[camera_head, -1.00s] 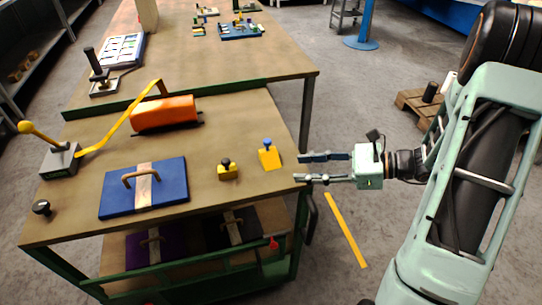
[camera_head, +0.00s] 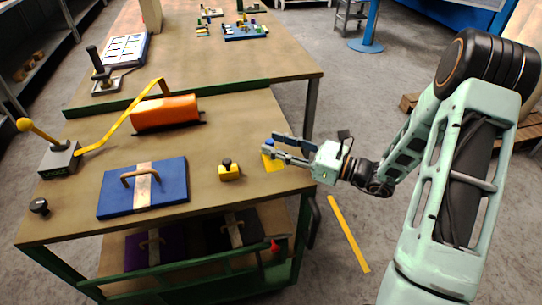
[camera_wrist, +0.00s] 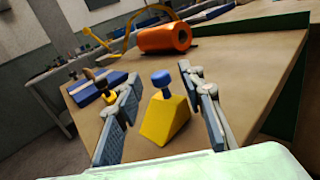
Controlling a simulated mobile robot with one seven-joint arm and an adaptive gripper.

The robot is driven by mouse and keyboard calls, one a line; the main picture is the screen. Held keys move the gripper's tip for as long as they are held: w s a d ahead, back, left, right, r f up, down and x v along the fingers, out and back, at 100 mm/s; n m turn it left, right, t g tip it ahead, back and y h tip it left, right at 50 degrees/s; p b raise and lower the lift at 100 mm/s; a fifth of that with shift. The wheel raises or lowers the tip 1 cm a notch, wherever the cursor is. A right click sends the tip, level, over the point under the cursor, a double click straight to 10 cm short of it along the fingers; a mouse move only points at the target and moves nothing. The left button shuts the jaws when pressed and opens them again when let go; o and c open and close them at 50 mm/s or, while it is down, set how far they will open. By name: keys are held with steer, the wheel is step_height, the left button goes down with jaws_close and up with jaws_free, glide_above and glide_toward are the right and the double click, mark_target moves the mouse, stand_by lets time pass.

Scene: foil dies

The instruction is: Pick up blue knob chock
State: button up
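The blue knob chock is a yellow wedge with a blue knob on top. It stands upright near the right edge of the work table; in the head view its yellow body (camera_head: 272,163) is partly hidden by my gripper. In the wrist view the chock (camera_wrist: 165,118) shows whole, centred between the two fingers. My gripper (camera_head: 268,146) is open, its fingertips reaching over the table edge at the chock. In the wrist view my gripper (camera_wrist: 160,85) has a finger on each side of the chock, with gaps; it is not gripped.
A similar yellow chock with a black knob (camera_head: 228,170) stands to the left. A blue plate with a handle (camera_head: 172,188) lies farther left. An orange cylinder (camera_head: 165,112) lies behind, beside a yellow lever. The table's right edge (camera_head: 301,150) is under my gripper.

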steer(key=shift+x, duration=1.05)
jaws_close()
